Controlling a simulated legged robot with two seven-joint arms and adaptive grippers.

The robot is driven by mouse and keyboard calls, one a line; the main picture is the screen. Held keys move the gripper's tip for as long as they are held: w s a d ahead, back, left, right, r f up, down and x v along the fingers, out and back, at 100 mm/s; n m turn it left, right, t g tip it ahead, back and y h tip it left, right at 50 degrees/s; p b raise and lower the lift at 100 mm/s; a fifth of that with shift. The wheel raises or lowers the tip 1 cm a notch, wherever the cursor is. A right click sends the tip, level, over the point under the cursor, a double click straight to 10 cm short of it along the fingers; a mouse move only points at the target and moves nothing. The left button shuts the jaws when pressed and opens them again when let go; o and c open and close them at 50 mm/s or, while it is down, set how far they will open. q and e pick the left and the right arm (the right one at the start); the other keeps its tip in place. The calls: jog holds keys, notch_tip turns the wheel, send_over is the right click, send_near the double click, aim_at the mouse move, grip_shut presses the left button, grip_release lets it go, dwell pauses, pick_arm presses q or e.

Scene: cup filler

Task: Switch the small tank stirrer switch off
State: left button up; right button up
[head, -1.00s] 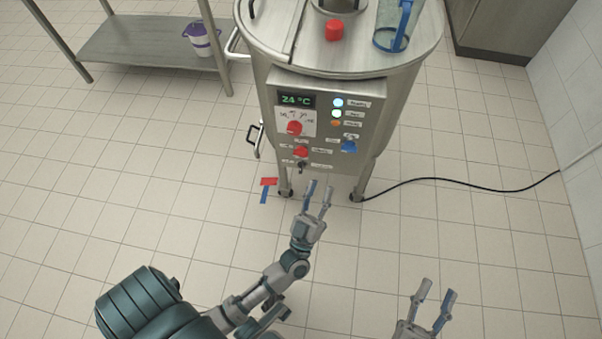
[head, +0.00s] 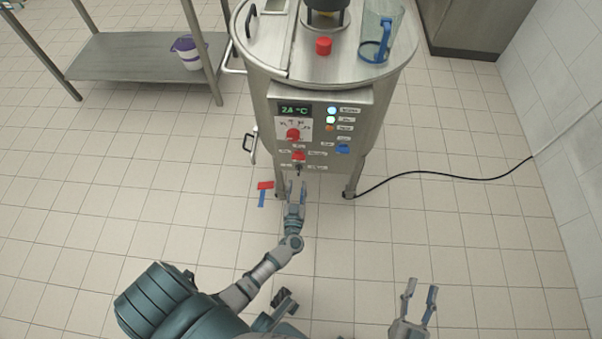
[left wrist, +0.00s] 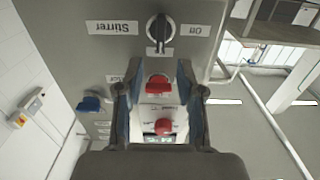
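The steel tank (head: 375,110) carries a sloped control panel (head: 355,108). The black stirrer switch (head: 298,169) sits at the panel's lower edge. In the left wrist view, which looks upside down, the black switch (left wrist: 160,29) is large, between a "Stirrer" label and an "Off" label; its pointer direction is unclear. My left gripper (head: 297,188) is open and empty, just below the switch in the head view. Its fingers (left wrist: 158,85) frame the red knobs in the wrist view, apart from the switch. My right gripper (head: 420,288) is open and empty at lower right.
Other controls on the panel are a red dial (head: 293,134), a red knob (head: 299,155) and a blue knob (head: 343,149). A blue-handled jug (head: 378,48) stands on the tank. A black cable (head: 440,174) runs right across the floor. A steel shelf (head: 130,55) stands left.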

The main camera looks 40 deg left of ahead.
aim_at(298, 171)
pick_arm(q)
jog(key=b+x, duration=0.1)
jog(key=x, duration=0.4)
jog(key=shift+s+a+f, duration=0.1)
jog(key=shift+f, duration=0.1)
jog(key=shift+w+a, duration=0.1)
jog(key=shift+w, duration=0.15)
jog(key=shift+w+r, duration=0.25)
jog(key=shift+r, duration=0.05)
pick_arm(e)
jog(key=shift+s+d+r+t, duration=0.1)
jog(key=shift+s+r+t, duration=0.2)
jog(key=shift+r+t, duration=0.55)
jog(key=shift+s+r+t, duration=0.3)
jog(key=shift+r+t, duration=0.45)
jog(key=shift+r, duration=0.2)
pick_arm(q)
jog(key=shift+f, duration=0.1)
grip_shut()
pick_arm(e)
jog(key=shift+a, duration=0.2)
